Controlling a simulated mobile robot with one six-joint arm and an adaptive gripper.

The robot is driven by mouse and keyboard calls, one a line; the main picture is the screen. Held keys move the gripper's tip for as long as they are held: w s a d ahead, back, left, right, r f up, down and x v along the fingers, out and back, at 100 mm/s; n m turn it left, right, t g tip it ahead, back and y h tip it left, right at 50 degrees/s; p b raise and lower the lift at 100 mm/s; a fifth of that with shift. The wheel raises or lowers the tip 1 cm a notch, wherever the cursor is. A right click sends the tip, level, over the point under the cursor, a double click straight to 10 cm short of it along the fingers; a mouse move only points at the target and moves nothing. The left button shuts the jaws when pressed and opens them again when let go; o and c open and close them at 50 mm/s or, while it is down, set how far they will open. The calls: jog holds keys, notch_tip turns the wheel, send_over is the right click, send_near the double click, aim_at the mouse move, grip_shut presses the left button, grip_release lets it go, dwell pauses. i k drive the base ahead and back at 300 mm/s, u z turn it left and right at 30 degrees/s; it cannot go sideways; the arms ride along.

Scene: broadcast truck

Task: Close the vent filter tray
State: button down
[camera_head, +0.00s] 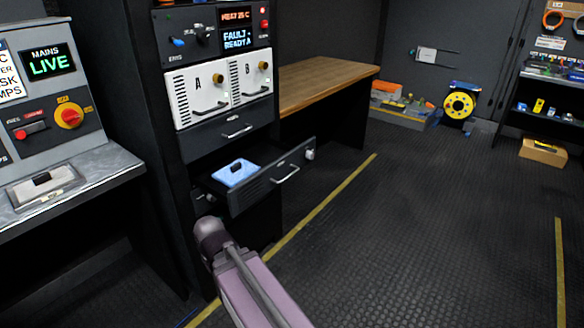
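The vent filter tray (262,188) is a dark drawer pulled out of the lower part of the equipment rack. Its front has a bar handle (286,175) and a pale knob (310,155) near the right end. A light blue block with a black grip (235,174), seemingly the filter, lies in the tray behind the front. A mauve link of my arm rises from the bottom edge to a rounded joint just below and left of the tray. My gripper cannot be made out in this view, so its hold is unknown.
Above the tray is a shut drawer (222,133), below modules A and B. A wooden bench (325,82) stands to the right of the rack, and a grey console (75,185) to the left. The floor (410,225) in front and right is clear, with yellow lines.

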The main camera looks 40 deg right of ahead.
aim_at(279, 162)
jog(key=u, duration=0.15)
jog(key=k, duration=1)
jog(key=z, duration=0.8)
jog(key=i, duration=1)
